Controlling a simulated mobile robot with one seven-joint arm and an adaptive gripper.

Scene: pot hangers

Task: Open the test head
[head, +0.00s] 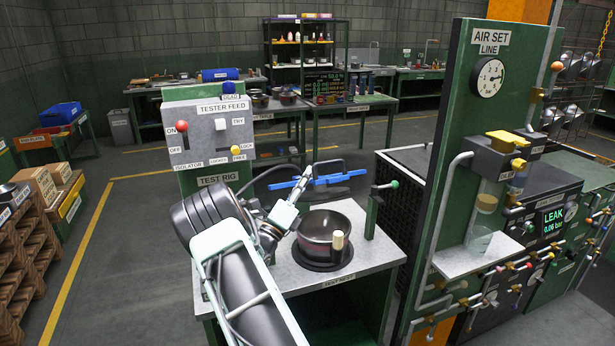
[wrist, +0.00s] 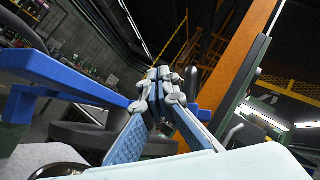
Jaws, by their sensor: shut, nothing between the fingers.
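The test head appears as a blue bar (head: 318,182) with a dark round plate and black handle, above and behind the pot in the head view. In the wrist view the blue bar (wrist: 75,84) crosses from the left towards my fingers. A dark pot (head: 327,228) with a pale knob sits on the test nest (head: 350,283). My gripper (head: 305,174) is beside the left part of the blue bar, close to it; I cannot tell if it touches. In the wrist view the fingertips of my gripper (wrist: 161,80) meet, with nothing between them.
The test rig panel (head: 212,133) with a red-knobbed lever and a switch stands behind my arm. A green-knobbed lever post (head: 374,208) is at the nest's right. The green air set panel (head: 470,130) with gauge and regulator stands further right.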

